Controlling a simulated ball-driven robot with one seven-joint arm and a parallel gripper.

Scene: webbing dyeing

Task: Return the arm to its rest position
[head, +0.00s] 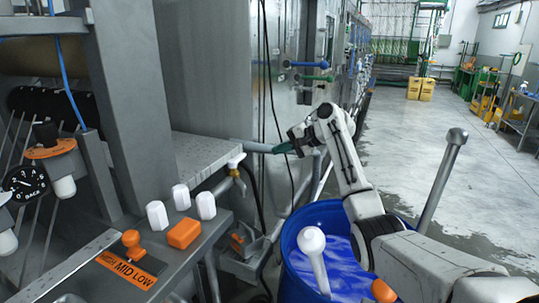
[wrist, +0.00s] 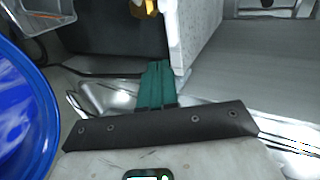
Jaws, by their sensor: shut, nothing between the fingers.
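My white arm (head: 348,165) reaches up from the lower right and bends over the blue drum. My gripper (head: 281,148) is at its far end, pointing left toward the grey machine. Its green fingers are together and empty; they also show in the wrist view (wrist: 158,72). In the head view the fingers overlap a grey pipe end in the picture; I cannot tell whether they touch it.
A blue drum (head: 291,225) of blue liquid stands below my arm, with a white-knobbed rod (head: 313,245) in it. A grey post (head: 441,180) rises at right. A brass tap (head: 236,162), white blocks and an orange block (head: 184,233) are left. Wet floor is clear behind.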

